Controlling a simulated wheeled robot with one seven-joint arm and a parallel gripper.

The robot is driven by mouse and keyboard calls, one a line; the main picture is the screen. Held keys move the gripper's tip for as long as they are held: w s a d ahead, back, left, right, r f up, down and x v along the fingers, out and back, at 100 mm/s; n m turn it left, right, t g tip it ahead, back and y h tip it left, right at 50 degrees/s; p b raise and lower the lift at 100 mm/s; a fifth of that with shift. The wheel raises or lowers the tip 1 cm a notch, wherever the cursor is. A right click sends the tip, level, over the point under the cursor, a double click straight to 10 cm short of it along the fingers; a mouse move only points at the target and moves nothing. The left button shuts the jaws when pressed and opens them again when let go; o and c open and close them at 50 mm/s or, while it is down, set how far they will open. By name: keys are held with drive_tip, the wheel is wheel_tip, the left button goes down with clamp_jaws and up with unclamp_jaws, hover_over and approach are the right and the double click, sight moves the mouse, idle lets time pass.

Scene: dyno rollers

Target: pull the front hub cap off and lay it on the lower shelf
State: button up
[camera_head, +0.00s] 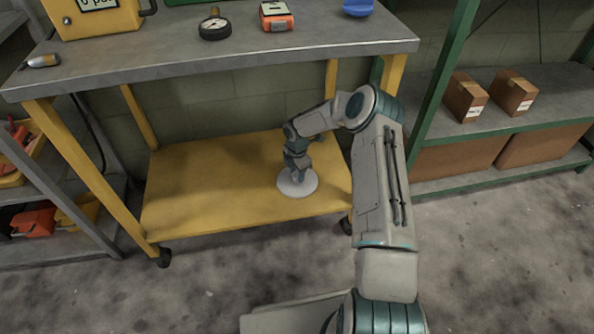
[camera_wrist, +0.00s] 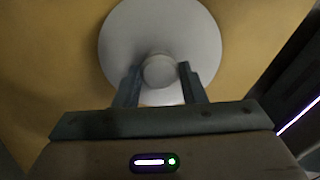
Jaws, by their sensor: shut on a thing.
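The hub cap (camera_head: 299,189) is a pale grey disc with a round knob at its centre. It is at the right part of the yellow lower shelf (camera_head: 205,190), flat on it or very close above it; I cannot tell which. My gripper (camera_head: 297,174) points down over the disc and is shut on its knob. In the wrist view the two fingers (camera_wrist: 160,80) stand on either side of the knob, with the disc (camera_wrist: 120,45) spread out beyond them. The underside of the cap is hidden.
Yellow legs frame the shelf. A green rack with cartons (camera_head: 466,97) stands at right. The shelf's left part is clear.

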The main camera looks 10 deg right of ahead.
drive_tip(key=o, duration=1.2)
